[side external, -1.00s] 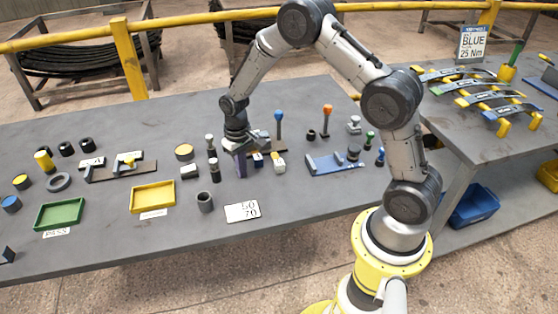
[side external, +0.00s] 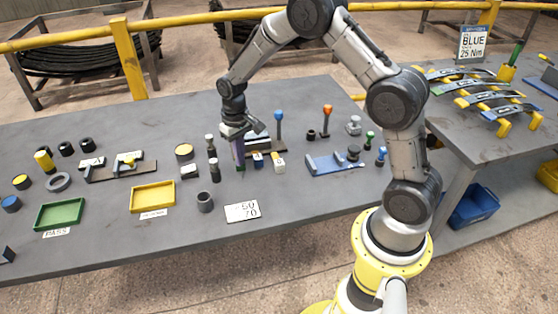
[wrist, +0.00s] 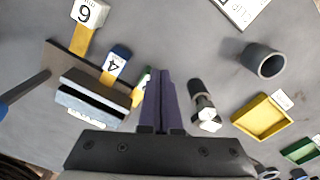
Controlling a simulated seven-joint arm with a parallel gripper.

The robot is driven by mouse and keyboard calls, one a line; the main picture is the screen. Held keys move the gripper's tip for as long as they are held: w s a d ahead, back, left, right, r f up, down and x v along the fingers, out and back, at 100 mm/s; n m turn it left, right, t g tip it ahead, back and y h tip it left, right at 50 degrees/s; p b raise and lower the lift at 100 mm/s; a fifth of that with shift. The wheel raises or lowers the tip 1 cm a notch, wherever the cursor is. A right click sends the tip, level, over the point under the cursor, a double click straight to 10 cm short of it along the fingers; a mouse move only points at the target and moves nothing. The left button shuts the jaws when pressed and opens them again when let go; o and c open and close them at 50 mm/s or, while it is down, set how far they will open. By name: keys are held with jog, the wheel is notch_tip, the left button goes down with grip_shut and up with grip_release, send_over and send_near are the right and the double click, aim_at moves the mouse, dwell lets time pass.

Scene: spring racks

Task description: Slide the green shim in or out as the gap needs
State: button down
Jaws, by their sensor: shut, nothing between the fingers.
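The green shim (wrist: 140,84) shows as a small green piece in the wrist view, just left of my fingers. It is partly hidden by my fingers, and its exact depth in the gap cannot be told. A grey block assembly (wrist: 92,97) stands left of it on a brown base plate. My gripper (wrist: 161,78) has its purple fingers shut together, pointing down, with nothing seen between them.
Dark pegs (side external: 213,163) stand close to the left of my gripper. A tall blue-topped post (side external: 279,122) rises behind the assembly.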

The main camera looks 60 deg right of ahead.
jog(key=shift+r, duration=2)
jog(key=s+a+r+t, duration=0.2)
jog(key=s+r, duration=0.1)
jog(key=r, duration=0.4)
jog(key=s+a+r+n+t, duration=0.1)
jog(key=s+r, duration=0.3)
jog(key=r, duration=0.3)
jog(key=s+a+r+t, duration=0.2)
jog(key=s+r, duration=0.1)
jog(key=r, duration=0.4)
jog(key=s+a+f+n, duration=0.1)
jog(key=s+f+n, duration=0.1)
jog(key=s, duration=1.5)
jog(key=shift+s+a+f+t, duration=0.2)
jog(key=shift+s+f+t, duration=0.1)
jog(key=shift+f, duration=0.25)
jog(key=c, duration=1.6)
grip_release()
